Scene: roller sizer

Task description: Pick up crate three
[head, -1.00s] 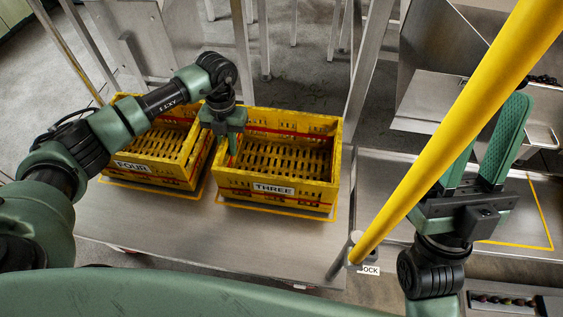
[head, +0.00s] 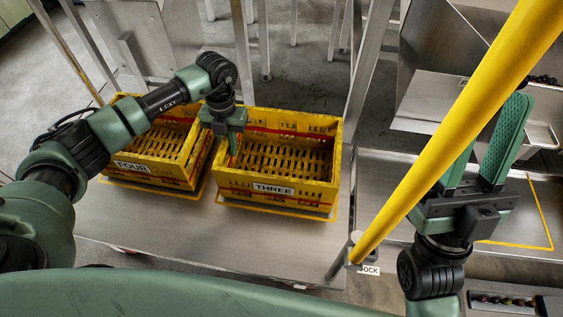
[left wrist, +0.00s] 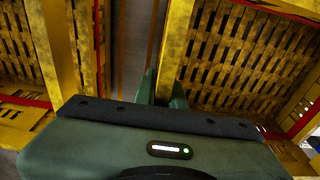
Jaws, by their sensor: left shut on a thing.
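Crate three (head: 322,197) is a yellow slatted crate with a red band and a "THREE" label. It stands upright and empty on the metal bench, within a yellow outline. My left gripper (head: 234,150) is shut on its left side wall, fingers pointing down. In the left wrist view the fingers (left wrist: 163,88) straddle the wall of crate three (left wrist: 180,40), and its slatted floor shows to the right. My right gripper (head: 484,150) is open and empty at the right, apart from the crate.
Crate four (head: 180,180), also yellow, stands close on the left with a narrow gap between. A thick yellow pole (head: 440,130) slants across the right side. Metal posts rise behind the bench. The bench front (head: 200,225) is bare.

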